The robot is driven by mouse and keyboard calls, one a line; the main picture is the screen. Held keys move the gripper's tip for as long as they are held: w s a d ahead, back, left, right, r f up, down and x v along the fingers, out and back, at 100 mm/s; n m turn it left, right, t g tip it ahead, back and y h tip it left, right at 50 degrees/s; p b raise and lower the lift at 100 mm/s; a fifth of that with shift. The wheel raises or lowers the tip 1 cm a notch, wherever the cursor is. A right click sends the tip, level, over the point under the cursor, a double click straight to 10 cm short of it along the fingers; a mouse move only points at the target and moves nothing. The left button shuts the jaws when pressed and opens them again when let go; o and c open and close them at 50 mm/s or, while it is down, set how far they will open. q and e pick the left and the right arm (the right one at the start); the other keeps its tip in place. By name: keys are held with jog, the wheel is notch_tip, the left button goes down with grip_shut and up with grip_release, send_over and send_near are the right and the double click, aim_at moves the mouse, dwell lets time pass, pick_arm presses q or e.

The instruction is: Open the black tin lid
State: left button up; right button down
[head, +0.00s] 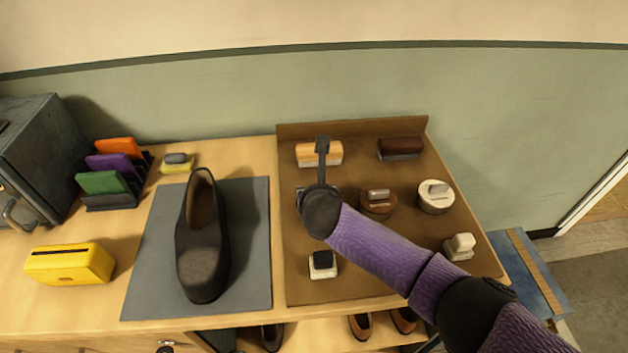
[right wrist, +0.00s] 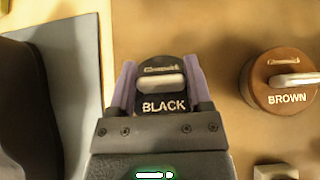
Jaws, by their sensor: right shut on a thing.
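The black tin lid (right wrist: 163,106), marked BLACK with a pale grey handle on top, sits between the two fingers of my right gripper (right wrist: 160,90) in the right wrist view. The fingers are closed against its left and right sides. In the head view my right wrist covers nearly all of the black tin, so its body and the seam under the lid are hidden. The lid looks level. My left gripper is in neither view.
The brown tin (head: 378,203) stands right of my wrist, with a white tin (head: 436,197) beyond it. Brushes (head: 400,149) lie at the back of the brown board (head: 340,286). A dark shoe (head: 203,250) rests on the grey mat (head: 146,300) to the left.

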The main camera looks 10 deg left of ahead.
jog(key=shift+w+r+g, duration=0.2)
jog(key=shift+r+g, duration=0.15)
jog(key=shift+g, duration=0.05)
jog(key=shift+w+a+f+g+h, duration=0.15)
jog(key=shift+w+g+h, duration=0.15)
jog(key=shift+g, duration=0.3)
jog(key=shift+w+g+h+b, duration=0.25)
jog(key=shift+g+b, duration=0.55)
jog(key=shift+b, duration=0.4)
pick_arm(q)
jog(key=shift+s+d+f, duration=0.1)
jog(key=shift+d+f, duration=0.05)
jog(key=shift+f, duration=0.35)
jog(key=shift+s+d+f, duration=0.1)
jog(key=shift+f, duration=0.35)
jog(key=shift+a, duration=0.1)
pick_arm(e)
jog(key=shift+r, duration=0.2)
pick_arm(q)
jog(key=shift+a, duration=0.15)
pick_arm(e)
grip_release()
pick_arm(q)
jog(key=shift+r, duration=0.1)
pick_arm(e)
jog(key=shift+r, duration=0.1)
